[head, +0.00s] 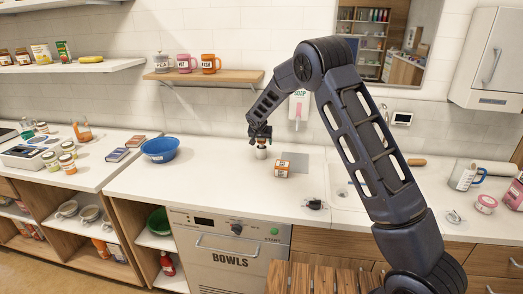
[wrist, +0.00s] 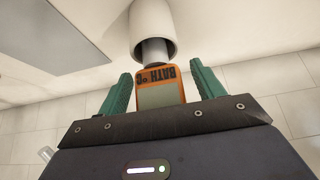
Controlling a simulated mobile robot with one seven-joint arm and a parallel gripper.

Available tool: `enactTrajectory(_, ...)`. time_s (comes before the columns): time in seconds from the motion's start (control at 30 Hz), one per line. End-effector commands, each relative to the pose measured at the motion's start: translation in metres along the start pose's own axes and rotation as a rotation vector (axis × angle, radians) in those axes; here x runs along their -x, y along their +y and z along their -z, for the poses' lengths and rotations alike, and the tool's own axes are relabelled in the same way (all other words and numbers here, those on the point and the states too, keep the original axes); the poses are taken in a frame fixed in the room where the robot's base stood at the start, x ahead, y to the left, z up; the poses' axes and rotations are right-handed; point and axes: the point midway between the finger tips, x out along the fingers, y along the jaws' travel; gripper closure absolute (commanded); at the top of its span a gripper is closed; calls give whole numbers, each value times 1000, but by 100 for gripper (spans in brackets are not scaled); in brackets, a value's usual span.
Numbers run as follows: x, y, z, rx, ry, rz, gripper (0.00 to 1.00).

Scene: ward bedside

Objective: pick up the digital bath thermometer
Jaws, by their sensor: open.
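The digital bath thermometer (wrist: 160,88) has an orange casing, a grey screen and a label reading "BATH °C", seen upside down in the wrist view. Its grey stem goes into a white round holder (wrist: 153,30). In the head view the holder (head: 261,153) stands on the counter directly below my gripper (head: 260,132). My gripper (wrist: 154,92) is open, with a green finger on each side of the thermometer's casing. Gaps show between the casing and both fingers. The casing's lower part is hidden behind the gripper body.
An orange labelled item (head: 282,168) stands close right of the holder, by a grey mat (head: 298,160). A blue bowl (head: 160,149) is to the left. A small dark object (head: 314,204) lies near the front. The wooden shelf (head: 205,76) with mugs is behind.

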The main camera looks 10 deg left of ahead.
Motion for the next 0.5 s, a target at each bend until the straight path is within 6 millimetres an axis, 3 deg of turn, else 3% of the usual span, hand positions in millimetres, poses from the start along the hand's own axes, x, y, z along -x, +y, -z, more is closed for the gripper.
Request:
enactTrajectory(0.2,-1,0,0,0,1,1,33)
enactTrajectory(0.43,-1,0,0,0,1,1,76)
enactTrajectory(0.5,-1,0,0,0,1,1,81)
